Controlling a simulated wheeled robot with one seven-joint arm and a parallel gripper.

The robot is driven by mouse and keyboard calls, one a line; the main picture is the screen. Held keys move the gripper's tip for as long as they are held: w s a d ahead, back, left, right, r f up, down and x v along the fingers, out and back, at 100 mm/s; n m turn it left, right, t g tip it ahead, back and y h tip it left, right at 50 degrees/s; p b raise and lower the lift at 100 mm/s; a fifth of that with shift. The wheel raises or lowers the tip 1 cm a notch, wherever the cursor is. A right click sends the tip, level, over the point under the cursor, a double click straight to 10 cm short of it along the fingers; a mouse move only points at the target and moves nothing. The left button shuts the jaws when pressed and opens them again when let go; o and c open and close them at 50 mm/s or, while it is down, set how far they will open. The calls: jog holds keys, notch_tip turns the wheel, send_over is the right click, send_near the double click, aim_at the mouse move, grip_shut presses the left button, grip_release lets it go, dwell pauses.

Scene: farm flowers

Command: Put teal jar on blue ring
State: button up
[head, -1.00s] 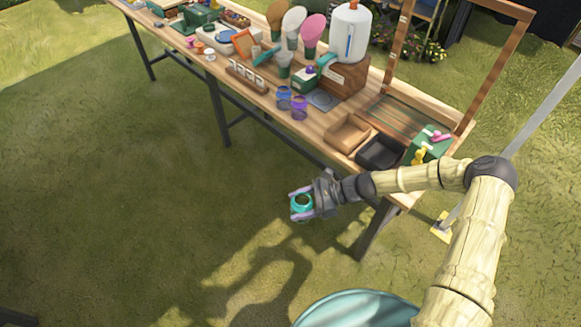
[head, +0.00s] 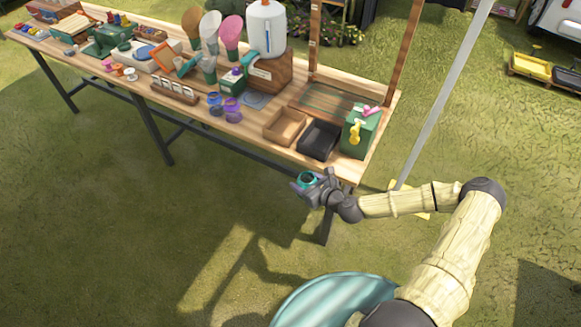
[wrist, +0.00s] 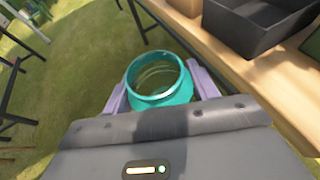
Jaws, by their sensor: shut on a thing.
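The teal jar (wrist: 160,80) is upright-ish and open-mouthed between the two pale purple fingers of my gripper (wrist: 160,92) in the wrist view. In the head view my gripper (head: 306,184) is shut on the teal jar (head: 308,178), in the air over the grass just in front of the table's near edge.
On the wooden table (head: 350,172), a brown tray (head: 285,127), a black tray (head: 318,140) and a green box (head: 359,132) stand near my gripper. A white dispenser (head: 266,28) stands behind. A slotted rack (head: 174,93) lies left of the blue item. Open grass lies in front.

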jog(key=w+d+r+m+t+h, duration=0.2)
jog(key=d+r+m+t+h, duration=0.1)
jog(key=d+r+m+h, duration=0.5)
jog(key=d+r+h, duration=0.1)
jog(key=d+r, duration=0.2)
jog(key=d, duration=0.1)
jog(key=shift+w+d, duration=0.2)
jog(key=shift+a, duration=0.15)
